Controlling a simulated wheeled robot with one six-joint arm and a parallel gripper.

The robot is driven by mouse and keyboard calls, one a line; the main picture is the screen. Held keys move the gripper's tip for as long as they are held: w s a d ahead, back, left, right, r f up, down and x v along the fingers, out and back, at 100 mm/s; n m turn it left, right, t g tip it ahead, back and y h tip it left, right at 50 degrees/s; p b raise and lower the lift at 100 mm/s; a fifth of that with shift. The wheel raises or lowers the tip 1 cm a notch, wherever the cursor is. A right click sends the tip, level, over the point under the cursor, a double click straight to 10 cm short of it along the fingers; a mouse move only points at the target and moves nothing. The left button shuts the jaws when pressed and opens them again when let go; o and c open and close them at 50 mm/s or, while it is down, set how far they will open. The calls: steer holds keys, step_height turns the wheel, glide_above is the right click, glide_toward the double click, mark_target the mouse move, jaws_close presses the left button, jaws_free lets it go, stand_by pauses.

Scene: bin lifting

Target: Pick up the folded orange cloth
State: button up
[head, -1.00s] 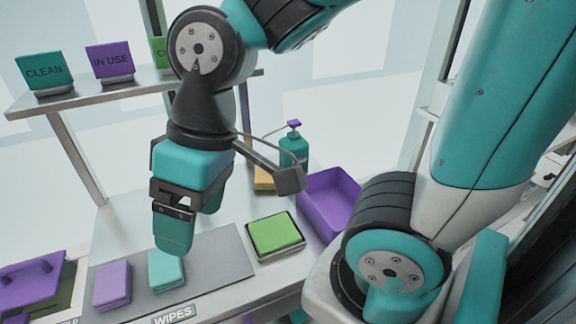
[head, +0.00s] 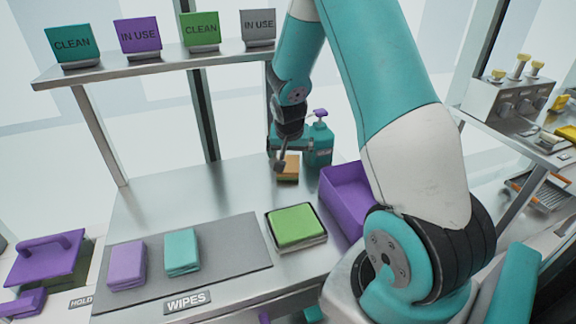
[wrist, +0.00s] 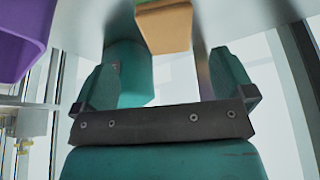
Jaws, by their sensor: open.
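A small orange block-shaped item (head: 288,167) with a darker band stands at the back of the metal counter, in front of a teal pump bottle (head: 319,143). I cannot tell if it is a folded cloth or a sponge. It also shows at the top of the wrist view (wrist: 165,27), ahead of the fingertips. My gripper (wrist: 166,65) is open, with a finger on each side and nothing held. In the head view it is by the item and bottle, partly hidden by my wrist; I cannot tell whether it touches either. The teal bottle (wrist: 132,75) lies beyond the left finger.
Folded purple (head: 127,265) and teal (head: 182,252) cloths lie on a grey mat (head: 225,245). A green cloth (head: 296,225) lies on a small tray. A purple bin (head: 346,200) stands right of the orange item. A sign shelf (head: 200,60) is behind.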

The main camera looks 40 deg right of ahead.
mark_target(288, 166)
steer(key=shift+w+a+p+x, duration=0.15)
steer(key=shift+p+x, duration=0.45)
steer(key=shift+x, duration=1.5)
steer(key=shift+w+a+p+x, duration=0.15)
steer(key=shift+p+x, duration=0.45)
steer(key=shift+x, duration=1.55)
steer(key=c, duration=1)
steer(key=shift+c, duration=0.2)
steer(key=shift+r, duration=0.1)
steer(key=shift+r+b, duration=0.25)
steer(key=shift+b, duration=0.2)
steer(key=s+a+b, duration=0.1)
steer(key=s+a, duration=0.1)
steer(key=a, duration=0.1)
steer(key=s+a+b, duration=0.1)
steer(key=s+a, duration=0.1)
steer(key=s, duration=0.1)
steer(key=shift+a+b, duration=0.35)
steer(key=shift+a, duration=0.05)
step_height(288, 166, up, 14)
steer(key=shift+s+b, duration=0.2)
steer(key=shift+b, duration=0.2)
steer(key=shift+a+r, duration=0.1)
steer(key=shift+a, duration=0.05)
